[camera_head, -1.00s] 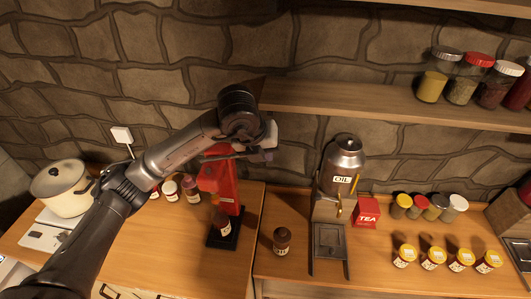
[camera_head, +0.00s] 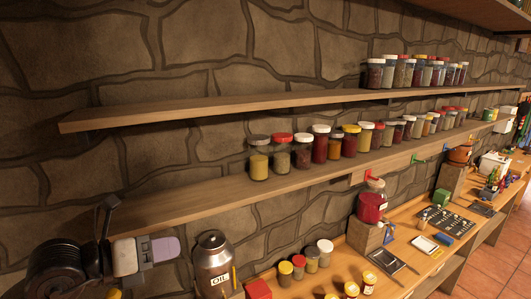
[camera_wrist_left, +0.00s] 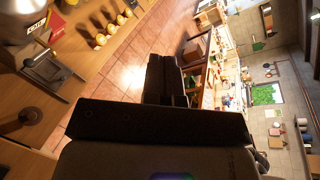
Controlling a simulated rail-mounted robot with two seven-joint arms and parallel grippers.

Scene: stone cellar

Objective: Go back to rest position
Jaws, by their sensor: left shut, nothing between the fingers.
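My left gripper (camera_head: 164,248) shows at the lower left of the head view, in front of the stone wall and below the lower shelf. Its fingers are together and hold nothing. A metal oil canister (camera_head: 213,262) stands just to the right of it in the picture, with a gap between them. In the left wrist view the dark fingers (camera_wrist_left: 165,78) point out over the floor, with no object at them. My right gripper is in neither view.
A lower shelf (camera_head: 210,190) and an upper shelf (camera_head: 200,107) carry rows of jars. More jars (camera_head: 312,258) and a red box (camera_head: 258,289) stand on the counter. The red tiled floor (camera_head: 490,260) is clear at the right.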

